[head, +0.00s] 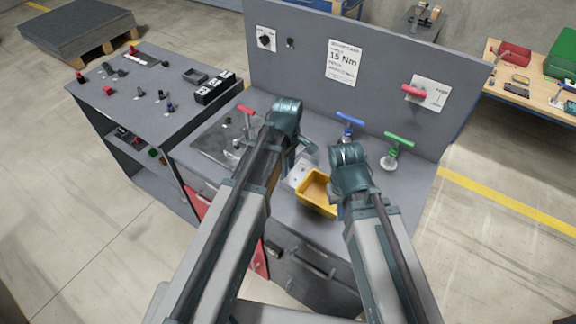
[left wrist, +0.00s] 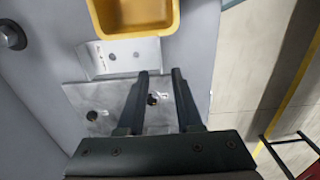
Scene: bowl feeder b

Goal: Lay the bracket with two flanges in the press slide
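A pale metal piece with two holes and a bent edge (left wrist: 124,57) lies beside the yellow bin in the left wrist view; it may be the bracket. In the head view it shows partly (head: 299,174) beside the left gripper. A flat grey metal plate with dark holes or pegs (left wrist: 85,96) lies nearer the left gripper; I cannot tell whether it belongs to the press slide. My left gripper (left wrist: 160,76) is open, its fingers apart above this plate, with nothing visibly held. My right gripper (head: 341,208) is mostly hidden behind its own wrist, close to the bin.
The yellow bin (head: 311,203) stands between my arms; it also shows in the left wrist view (left wrist: 93,18). A red-handled clamp (head: 246,110) stands at the left, with blue-handled (head: 350,118) and green-handled (head: 399,140) tools behind. An upright grey panel (head: 300,60) closes the back.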

